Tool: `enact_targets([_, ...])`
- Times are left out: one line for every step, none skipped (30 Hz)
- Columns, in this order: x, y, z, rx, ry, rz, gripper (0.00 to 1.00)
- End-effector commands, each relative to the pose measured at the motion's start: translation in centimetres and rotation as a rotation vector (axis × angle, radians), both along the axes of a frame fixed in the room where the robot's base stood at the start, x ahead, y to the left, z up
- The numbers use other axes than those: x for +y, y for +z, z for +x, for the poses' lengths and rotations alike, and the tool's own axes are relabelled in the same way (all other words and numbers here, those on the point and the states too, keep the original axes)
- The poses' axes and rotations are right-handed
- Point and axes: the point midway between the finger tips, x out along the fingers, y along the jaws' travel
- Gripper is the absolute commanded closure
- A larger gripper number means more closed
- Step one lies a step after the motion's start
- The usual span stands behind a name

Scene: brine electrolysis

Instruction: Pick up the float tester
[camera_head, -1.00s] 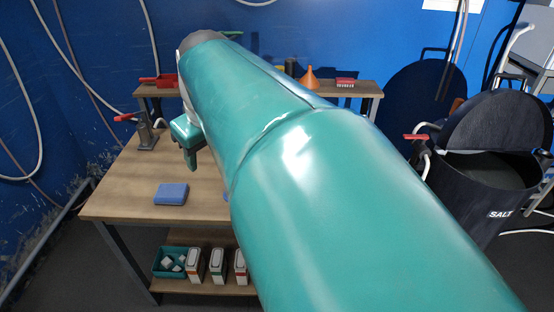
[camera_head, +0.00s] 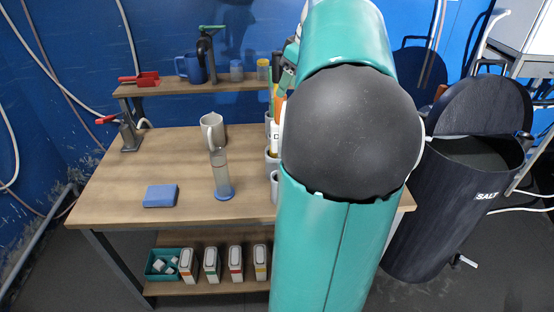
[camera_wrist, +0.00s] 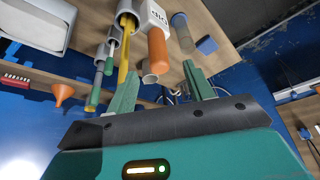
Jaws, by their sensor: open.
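I cannot tell for sure which item is the float tester. Several slim tools stand in grey cups (camera_head: 272,163) by my arm in the head view. They include a yellow stick (camera_wrist: 123,62), green-tipped sticks (camera_wrist: 92,98) and a white, lettered tool with an orange handle (camera_wrist: 157,49). A clear cylinder with a blue base (camera_head: 222,178) stands upright on the table, left of the cups; it also shows in the wrist view (camera_wrist: 182,32). My gripper (camera_wrist: 160,88) is open. The orange handle and a grey cup rim show between its fingers; contact is unclear. My arm hides part of the table.
A beige mug (camera_head: 212,131) and a blue block (camera_head: 161,195) are on the wooden table (camera_head: 110,190). The back shelf (camera_head: 215,86) holds a blue jug (camera_head: 190,67) and a red scoop (camera_head: 139,78). A dark salt drum (camera_head: 445,210) stands right. The table's front left is clear.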

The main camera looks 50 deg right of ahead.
Motion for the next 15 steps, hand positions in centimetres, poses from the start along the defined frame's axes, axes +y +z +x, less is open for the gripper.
enact_targets([0.0, -1.0, 0.4, 0.001, -0.001, 0.003, 0.48])
enact_targets([0.1, -1.6, 0.6, 0.002, 0.000, 0.004, 0.48])
enact_targets([0.1, -2.2, 1.0, 0.002, 0.000, 0.002, 0.48])
enact_targets([0.1, -2.7, 1.2, 0.002, -0.001, 0.003, 0.48])
enact_targets([0.1, -3.1, 1.4, 0.002, -0.001, 0.002, 0.48])
enact_targets([0.2, -3.5, 1.6, 0.001, -0.001, 0.001, 0.48])
enact_targets([0.2, -3.8, 1.7, 0.001, -0.001, 0.001, 0.48])
enact_targets([0.2, -4.0, 1.9, 0.001, 0.000, 0.001, 0.48])
enact_targets([0.2, -4.2, 2.0, 0.001, 0.000, 0.000, 0.48])
enact_targets([0.3, -4.3, 2.1, 0.001, 0.000, 0.000, 0.48])
enact_targets([0.3, -4.5, 2.1, 0.001, -0.001, 0.000, 0.48])
enact_targets([0.2, -4.9, 2.3, 0.001, -0.001, 0.001, 0.48])
enact_targets([0.2, -5.2, 2.4, 0.001, -0.001, 0.001, 0.48])
enact_targets([0.2, -5.6, 2.5, 0.001, -0.001, 0.001, 0.48])
enact_targets([0.1, -6.3, 2.7, 0.001, -0.002, 0.004, 0.48])
